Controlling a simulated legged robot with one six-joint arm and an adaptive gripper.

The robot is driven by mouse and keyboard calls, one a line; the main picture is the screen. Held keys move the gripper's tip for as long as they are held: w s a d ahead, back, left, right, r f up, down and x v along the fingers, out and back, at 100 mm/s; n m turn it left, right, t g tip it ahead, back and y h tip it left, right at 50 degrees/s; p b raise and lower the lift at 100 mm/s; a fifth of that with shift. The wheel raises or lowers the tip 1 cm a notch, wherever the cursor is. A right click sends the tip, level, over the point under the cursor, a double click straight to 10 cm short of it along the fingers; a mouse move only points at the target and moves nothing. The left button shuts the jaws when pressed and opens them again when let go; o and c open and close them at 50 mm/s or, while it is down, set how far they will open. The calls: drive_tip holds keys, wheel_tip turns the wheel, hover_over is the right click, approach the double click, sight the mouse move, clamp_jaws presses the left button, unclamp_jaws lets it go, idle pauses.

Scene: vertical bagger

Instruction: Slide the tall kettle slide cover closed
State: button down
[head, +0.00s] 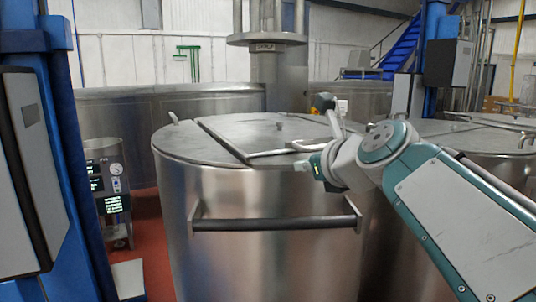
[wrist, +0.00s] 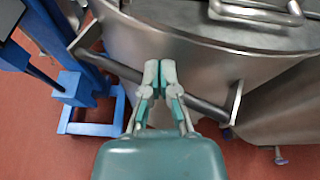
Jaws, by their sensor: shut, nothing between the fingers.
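The tall kettle (head: 270,265) is a round steel vessel in the middle of the head view. On its flat top lies the slide cover (head: 245,131), a grey panel with a bent bar handle (head: 285,152) near the front right. How far the cover is open is hard to tell. The handle also shows at the upper right of the wrist view (wrist: 257,16). My gripper (head: 302,166) is at the kettle's front rim, below and apart from the handle. In the wrist view my gripper (wrist: 160,70) has its fingers together, empty, above the front grab bar.
A dark horizontal grab bar (head: 275,224) sticks out from the kettle's front. A blue column (head: 70,170) and a control stand (head: 108,185) are at the left. Another kettle (head: 470,135) stands at the right, partly hidden by my arm. Red floor shows beside the kettle.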

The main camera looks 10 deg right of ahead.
sight(268, 153)
drive_tip(key=shift+m, duration=0.8)
drive_tip(key=r+x, duration=0.1)
drive_tip(key=x, duration=0.8)
drive_tip(key=w+r+x, duration=0.1)
drive_tip(key=x, duration=0.3)
drive_tip(key=shift+w+r, duration=0.2)
drive_tip(key=shift+w, duration=0.35)
